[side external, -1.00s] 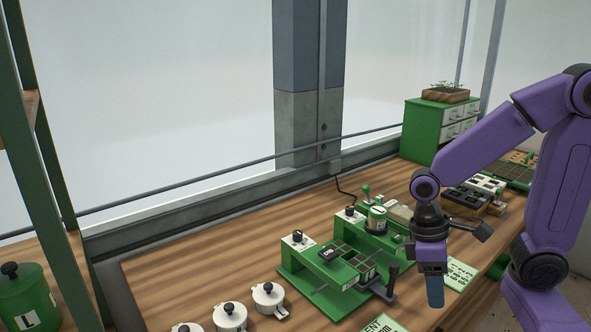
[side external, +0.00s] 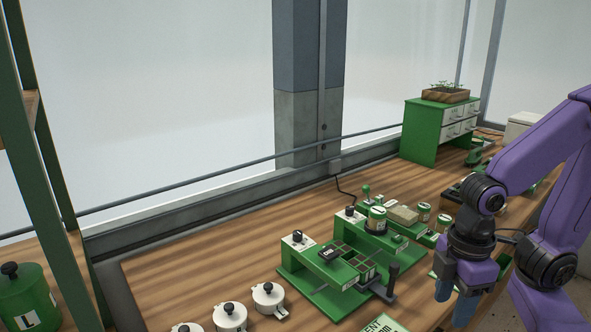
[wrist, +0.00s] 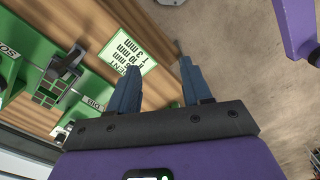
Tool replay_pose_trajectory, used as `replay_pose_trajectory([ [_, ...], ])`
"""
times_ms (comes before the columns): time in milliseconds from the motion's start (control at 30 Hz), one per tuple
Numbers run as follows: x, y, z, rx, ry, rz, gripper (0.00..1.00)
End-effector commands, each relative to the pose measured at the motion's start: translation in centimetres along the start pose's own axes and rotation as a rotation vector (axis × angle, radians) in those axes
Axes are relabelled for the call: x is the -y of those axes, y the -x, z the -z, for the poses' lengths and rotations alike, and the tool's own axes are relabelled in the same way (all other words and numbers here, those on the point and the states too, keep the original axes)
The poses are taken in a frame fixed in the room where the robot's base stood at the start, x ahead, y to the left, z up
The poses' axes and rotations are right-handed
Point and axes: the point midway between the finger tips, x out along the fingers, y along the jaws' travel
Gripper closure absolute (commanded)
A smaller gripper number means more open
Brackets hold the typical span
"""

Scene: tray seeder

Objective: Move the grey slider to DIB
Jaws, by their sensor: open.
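The grey slider, with a dark upright handle (side external: 392,276), is at the near right end of the green seeder (side external: 310,283) in the side view. In the wrist view the slider (wrist: 66,66) is at the left, on a green strip. A label reading DIB (wrist: 95,104) is on the strip below and right of it; a partly cut-off label that looks like SOW (wrist: 8,51) is on its other side. My gripper (side external: 452,297) is open and empty, to the right of the slider and apart from it. Its two blue fingers (wrist: 160,62) show spread in the wrist view.
Printed cards lie on the bench; one (side external: 384,324) is at the front edge, another (wrist: 128,48) is near my fingers. Several white lidded pots (side external: 268,297) stand left of the seeder. A green drawer cabinet (side external: 428,130) stands at the back.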

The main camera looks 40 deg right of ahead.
Motion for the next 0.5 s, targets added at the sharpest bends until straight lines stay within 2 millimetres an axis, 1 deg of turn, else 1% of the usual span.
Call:
replay_pose_trajectory([
  [200,1.0,0.3,-0.1,-0.036,0.072,-0.011,0.51],
  [500,-0.1,1.5,2.5,-0.035,0.023,-0.012,0.51],
])
